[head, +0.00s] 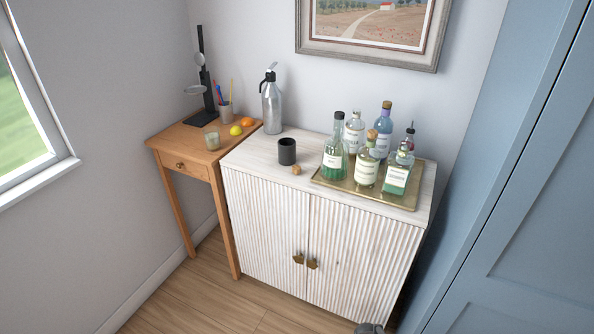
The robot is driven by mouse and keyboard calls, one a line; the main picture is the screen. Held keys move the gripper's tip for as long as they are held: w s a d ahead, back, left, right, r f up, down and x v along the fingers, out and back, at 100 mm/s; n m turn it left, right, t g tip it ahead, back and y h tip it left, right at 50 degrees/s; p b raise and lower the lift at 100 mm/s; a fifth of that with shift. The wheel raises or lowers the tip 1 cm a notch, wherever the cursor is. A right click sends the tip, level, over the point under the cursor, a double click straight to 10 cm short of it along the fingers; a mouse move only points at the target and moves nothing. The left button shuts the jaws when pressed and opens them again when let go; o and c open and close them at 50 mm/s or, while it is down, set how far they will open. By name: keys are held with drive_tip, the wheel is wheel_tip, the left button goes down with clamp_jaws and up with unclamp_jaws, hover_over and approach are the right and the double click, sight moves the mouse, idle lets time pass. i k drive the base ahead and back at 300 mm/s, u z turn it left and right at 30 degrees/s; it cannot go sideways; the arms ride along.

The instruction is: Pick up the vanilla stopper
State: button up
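A small round brown object (296,169), which looks like a loose stopper, lies on the white cabinet top (250,158) just in front of a black cup (287,151). I cannot tell for sure that it is the vanilla stopper. Several bottles stand on a gold tray (325,182) to its right, and their labels are too small to read. The front clear bottle (367,168) has a brown stopper (372,135) in its neck.
A silver siphon bottle (271,105) stands at the cabinet's back left. The wooden side table (177,138) holds a glass (212,140), a lemon (235,130), an orange (247,122) and a pen cup (226,112). A blue door (530,200) stands at right. The cabinet's front left top is clear.

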sight(296, 169)
drive_tip(key=k, duration=0.65)
drive_tip(key=u, duration=0.55)
drive_tip(key=i, duration=0.9)
drive_tip(key=u, duration=1.15)
drive_tip(key=i, duration=0.9)
drive_tip(key=u, duration=0.4)
